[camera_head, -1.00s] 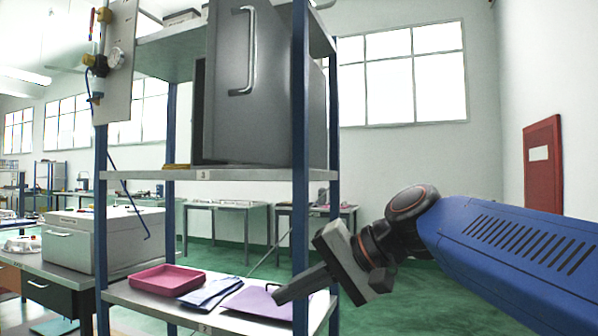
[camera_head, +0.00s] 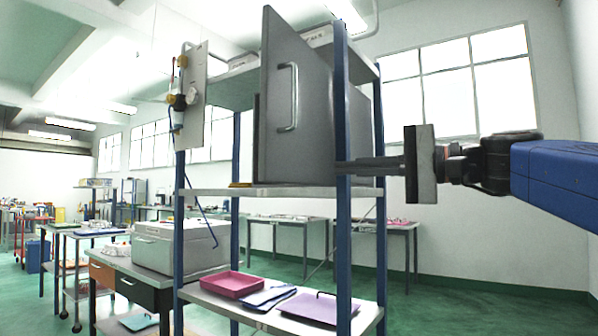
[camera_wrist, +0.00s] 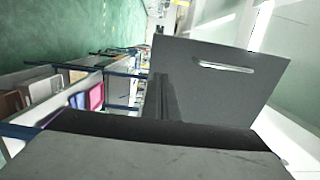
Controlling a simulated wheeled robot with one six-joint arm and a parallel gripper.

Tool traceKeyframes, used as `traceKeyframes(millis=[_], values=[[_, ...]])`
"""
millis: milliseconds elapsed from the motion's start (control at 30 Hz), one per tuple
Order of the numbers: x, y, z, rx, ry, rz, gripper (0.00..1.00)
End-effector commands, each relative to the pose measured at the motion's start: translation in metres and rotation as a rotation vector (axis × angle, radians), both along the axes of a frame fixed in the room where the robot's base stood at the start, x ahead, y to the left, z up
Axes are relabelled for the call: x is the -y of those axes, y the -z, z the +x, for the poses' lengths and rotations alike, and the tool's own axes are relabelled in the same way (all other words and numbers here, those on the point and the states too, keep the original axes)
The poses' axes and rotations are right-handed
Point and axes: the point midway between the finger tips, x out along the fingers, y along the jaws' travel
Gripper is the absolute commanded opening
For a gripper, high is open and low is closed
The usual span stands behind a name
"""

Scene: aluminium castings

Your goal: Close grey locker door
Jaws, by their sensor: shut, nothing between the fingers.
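The grey locker door (camera_head: 310,125) stands open on the upper part of a blue-post shelf rack. Its free edge, on the left, swings out toward me, and a silver bar handle (camera_head: 288,97) is near that edge. The locker body behind is mostly hidden by the door. My gripper (camera_head: 350,168) is shut and empty, pointing left at the height of the door's lower edge, by the right front post. I cannot tell whether it touches the post or door. In the wrist view the door (camera_wrist: 220,95) with its handle stands beyond the gripper fingers (camera_wrist: 160,98).
The blue front post (camera_head: 343,230) stands close to my fingers. A middle shelf (camera_head: 215,192) lies under the locker. A valve panel (camera_head: 193,95) hangs at the rack's left. Open floor lies to the right.

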Motion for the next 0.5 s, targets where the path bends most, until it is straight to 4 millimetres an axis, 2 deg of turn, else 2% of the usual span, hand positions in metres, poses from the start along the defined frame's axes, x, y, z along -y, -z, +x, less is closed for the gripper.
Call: traceKeyframes(millis=[500], values=[[-0.041,0.001,0.025,-0.002,-0.003,-0.001,0.0]])
